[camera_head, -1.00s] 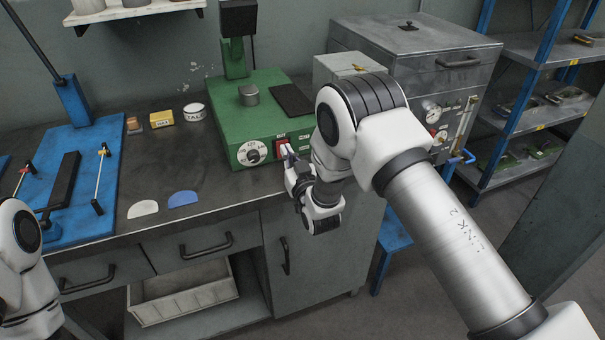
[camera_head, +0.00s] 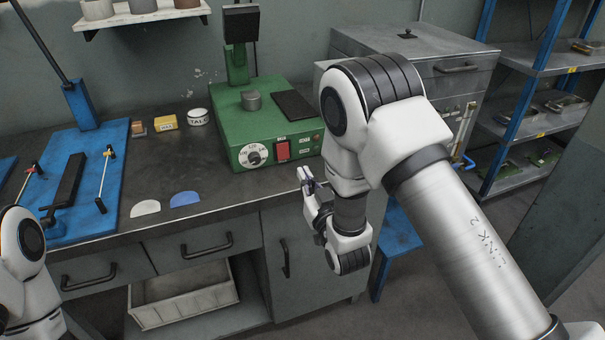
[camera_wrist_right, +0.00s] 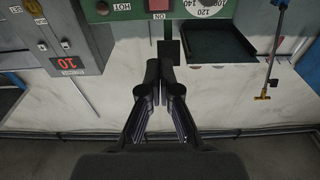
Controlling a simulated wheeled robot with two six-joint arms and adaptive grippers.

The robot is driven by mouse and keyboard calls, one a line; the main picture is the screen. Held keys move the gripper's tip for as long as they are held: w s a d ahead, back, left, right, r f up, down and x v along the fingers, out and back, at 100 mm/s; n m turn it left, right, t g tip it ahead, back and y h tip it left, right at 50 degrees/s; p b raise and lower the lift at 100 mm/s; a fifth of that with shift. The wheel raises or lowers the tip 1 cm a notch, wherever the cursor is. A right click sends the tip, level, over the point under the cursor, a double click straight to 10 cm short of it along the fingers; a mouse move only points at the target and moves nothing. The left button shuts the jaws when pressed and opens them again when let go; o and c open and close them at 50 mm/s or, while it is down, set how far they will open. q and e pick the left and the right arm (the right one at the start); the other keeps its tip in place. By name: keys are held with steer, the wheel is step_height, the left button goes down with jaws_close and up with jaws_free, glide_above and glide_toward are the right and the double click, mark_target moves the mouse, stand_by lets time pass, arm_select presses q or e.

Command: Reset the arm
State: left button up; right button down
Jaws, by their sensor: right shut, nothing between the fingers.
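My right arm reaches in from the right of the head view. Its gripper (camera_head: 305,180) is shut and empty, in front of the bench edge, below and right of the green machine (camera_head: 230,142). A red switch (camera_head: 283,150) on the machine's front is uncovered, and the gripper is apart from it. In the right wrist view the shut fingers (camera_wrist_right: 153,72) point toward the green front, with part of the red switch (camera_wrist_right: 158,5) at the top edge. My left arm shows at the lower left of the head view, but its gripper is out of view.
The dark bench (camera_head: 110,212) holds a blue fixture (camera_head: 112,190), a yellow box (camera_head: 165,123), a talc tin (camera_head: 198,117), and white (camera_head: 146,208) and blue (camera_head: 185,199) half-round pieces. A grey cabinet (camera_head: 400,45) and shelving (camera_head: 525,125) stand at right.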

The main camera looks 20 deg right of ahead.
steer(key=s+d+f+m+g+h+p, duration=0.15)
steer(key=s+f+g, duration=0.35)
steer(key=s+f, duration=0.5)
steer(key=s+d+f+g+y+p, duration=0.1)
steer(key=s+d+f+g+p, duration=0.3)
steer(key=s+f, duration=0.6)
steer(key=s+f+g+b, duration=0.1)
steer(key=s+f+g, duration=0.2)
steer(key=s+g, duration=0.2)
steer(key=s+a+f+g+b, duration=0.1)
steer(key=s+f+g, duration=0.3)
steer(key=s, duration=0.8)
steer(key=shift+a+n+g, duration=0.15)
steer(key=shift+n+g, duration=0.2)
steer(key=shift+g, duration=0.25)
